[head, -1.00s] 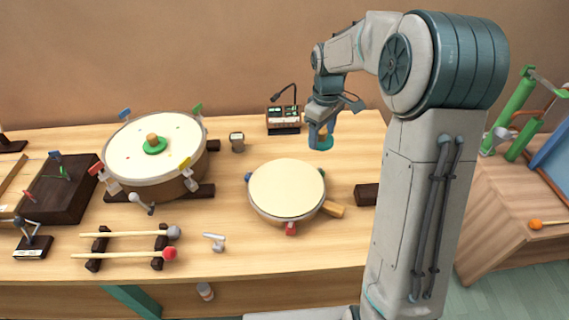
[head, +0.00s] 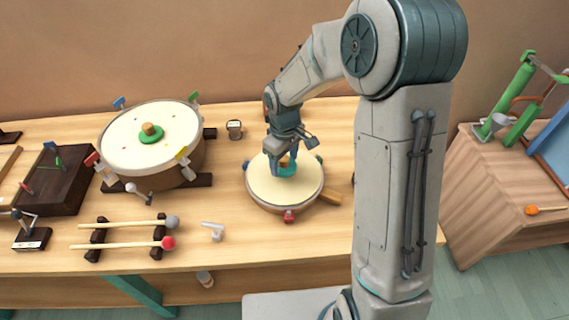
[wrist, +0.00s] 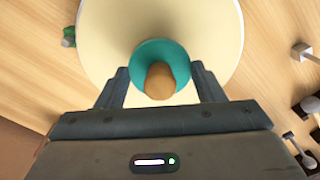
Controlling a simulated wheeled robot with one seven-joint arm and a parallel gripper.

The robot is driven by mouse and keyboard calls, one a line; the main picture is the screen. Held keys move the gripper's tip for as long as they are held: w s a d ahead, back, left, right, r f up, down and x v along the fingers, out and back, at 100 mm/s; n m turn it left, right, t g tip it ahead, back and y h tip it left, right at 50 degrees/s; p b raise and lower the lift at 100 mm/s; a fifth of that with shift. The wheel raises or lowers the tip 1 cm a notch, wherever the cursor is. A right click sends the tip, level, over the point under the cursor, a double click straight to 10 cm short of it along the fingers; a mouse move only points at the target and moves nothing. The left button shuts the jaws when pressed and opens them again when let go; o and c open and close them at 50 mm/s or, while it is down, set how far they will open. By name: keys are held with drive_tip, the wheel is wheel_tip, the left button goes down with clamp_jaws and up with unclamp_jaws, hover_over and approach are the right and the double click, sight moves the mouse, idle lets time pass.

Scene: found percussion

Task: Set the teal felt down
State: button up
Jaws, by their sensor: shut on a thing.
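The teal felt (head: 287,168) is a round teal disc with a wooden knob on top. My gripper (head: 284,163) is shut on it, over the cream head of the small drum (head: 262,186). In the wrist view the felt (wrist: 146,56) shows in front of my gripper (wrist: 160,88), with the brown knob between the two fingers. The small drum's head (wrist: 110,30) fills the view behind it. I cannot tell whether the felt touches the drumhead.
A larger drum (head: 120,155) with a green felt (head: 151,134) on it stands to the left. Two mallets (head: 125,244) lie on a dark rack in front of it. A small silver tool (head: 213,230) lies on the table. The table front (head: 235,257) is clear.

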drive_tip(key=shift+f, duration=1.15)
drive_tip(key=shift+f, duration=0.15)
drive_tip(key=o, duration=1)
